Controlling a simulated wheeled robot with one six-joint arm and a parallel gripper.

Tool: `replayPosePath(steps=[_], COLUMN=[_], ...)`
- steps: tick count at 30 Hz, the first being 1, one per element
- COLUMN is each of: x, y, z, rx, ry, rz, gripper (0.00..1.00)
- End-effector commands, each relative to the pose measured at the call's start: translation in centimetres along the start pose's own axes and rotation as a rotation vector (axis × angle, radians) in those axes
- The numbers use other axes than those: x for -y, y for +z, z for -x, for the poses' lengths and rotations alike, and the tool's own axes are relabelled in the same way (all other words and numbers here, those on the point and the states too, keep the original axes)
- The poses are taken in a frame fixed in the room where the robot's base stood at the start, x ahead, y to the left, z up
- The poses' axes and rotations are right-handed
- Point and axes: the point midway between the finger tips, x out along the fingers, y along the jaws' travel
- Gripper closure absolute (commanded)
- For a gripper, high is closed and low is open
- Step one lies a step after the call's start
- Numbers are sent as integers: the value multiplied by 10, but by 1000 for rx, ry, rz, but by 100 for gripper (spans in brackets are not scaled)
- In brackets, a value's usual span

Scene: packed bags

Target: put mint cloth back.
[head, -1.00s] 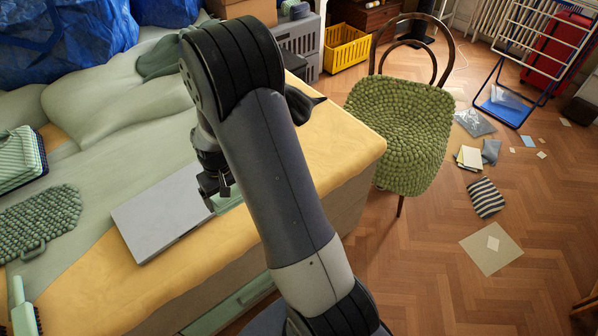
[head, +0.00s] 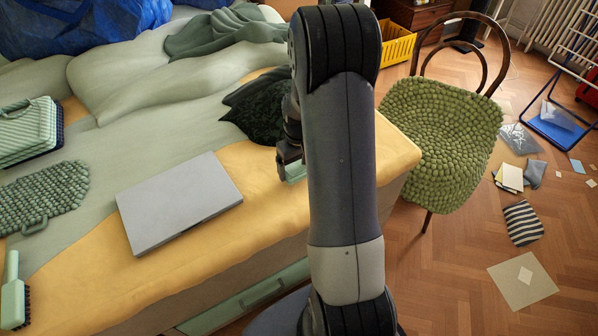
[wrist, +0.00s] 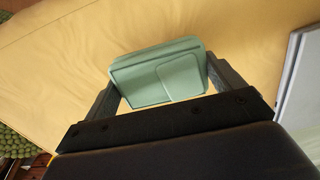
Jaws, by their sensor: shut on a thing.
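The mint cloth (wrist: 158,72) is a folded, flat mint-green piece held between the two fingers of my gripper (wrist: 166,78) in the wrist view. My gripper is shut on it, one finger at each side. In the head view my gripper (head: 290,160) is over the yellow sheet near the bed's right end, with a bit of the mint cloth (head: 296,173) showing below it. My arm hides the rest. I cannot tell whether the cloth touches the sheet.
A grey flat box (head: 178,203) lies on the bed left of my gripper. A dark green cloth (head: 258,108) lies just behind it. A green-seated chair (head: 440,140) stands right of the bed. Several flat items, including a striped pouch (head: 523,222), lie on the floor.

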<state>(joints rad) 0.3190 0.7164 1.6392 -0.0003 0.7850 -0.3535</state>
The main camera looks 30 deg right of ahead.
Motion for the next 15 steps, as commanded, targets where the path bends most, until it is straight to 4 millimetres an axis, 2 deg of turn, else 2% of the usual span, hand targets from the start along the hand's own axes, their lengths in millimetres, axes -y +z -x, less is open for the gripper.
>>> replayPosePath(steps=[1,4,15], x=[0,0,0], y=[1,1,0], z=[-10,-23,-29], rx=[4,4,1], ry=[-2,-1,0], rz=[0,0,0], gripper=[30,30,30])
